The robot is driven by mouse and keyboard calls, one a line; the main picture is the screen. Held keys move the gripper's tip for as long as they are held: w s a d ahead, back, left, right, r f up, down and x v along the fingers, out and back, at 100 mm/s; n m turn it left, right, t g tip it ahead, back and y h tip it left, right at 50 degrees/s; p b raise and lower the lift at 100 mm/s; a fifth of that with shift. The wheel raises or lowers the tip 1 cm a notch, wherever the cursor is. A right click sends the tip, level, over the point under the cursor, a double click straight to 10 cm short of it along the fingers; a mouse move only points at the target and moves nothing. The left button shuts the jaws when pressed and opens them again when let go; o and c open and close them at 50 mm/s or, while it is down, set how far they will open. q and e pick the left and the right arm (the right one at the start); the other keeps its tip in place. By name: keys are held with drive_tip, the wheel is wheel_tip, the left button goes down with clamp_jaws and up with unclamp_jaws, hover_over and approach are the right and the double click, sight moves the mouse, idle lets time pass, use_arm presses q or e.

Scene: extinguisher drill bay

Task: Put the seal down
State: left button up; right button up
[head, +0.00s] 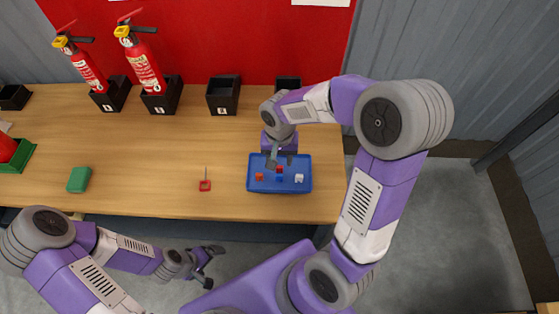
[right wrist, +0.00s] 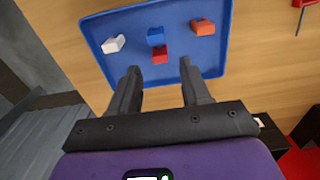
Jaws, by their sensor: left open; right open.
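A blue tray (head: 252,187) on the wooden table holds small seals: an orange one (head: 259,177), a red one (head: 279,169), a blue one (head: 279,178) and a white one (head: 299,178). My right gripper (head: 279,158) is over the tray's back part, open. In the right wrist view, the red seal (right wrist: 160,56) lies just beyond the open fingertips and right beside the blue seal (right wrist: 156,36). Nothing shows gripped. I cannot tell the fingertips' exact height above the tray. My left gripper (head: 208,266) is open and empty, in front of the table.
Two red extinguishers (head: 84,68) (head: 143,62) stand in black holders at the back left. Another black holder (head: 223,95) looks empty. A red pin (head: 205,185) and a green block (head: 79,180) lie left of the tray. The table between them is clear.

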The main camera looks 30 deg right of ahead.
sight(280, 168)
use_arm(q)
wheel_tip(280, 168, up, 3)
drive_tip(key=shift+f+p, duration=0.1)
drive_tip(key=shift+p, duration=1)
use_arm(e)
wheel_tip(280, 168, up, 8)
drive_tip(key=shift+r, duration=0.2)
use_arm(q)
drive_tip(key=shift+s, duration=0.1)
use_arm(e)
drive_tip(key=shift+s+f, duration=0.1)
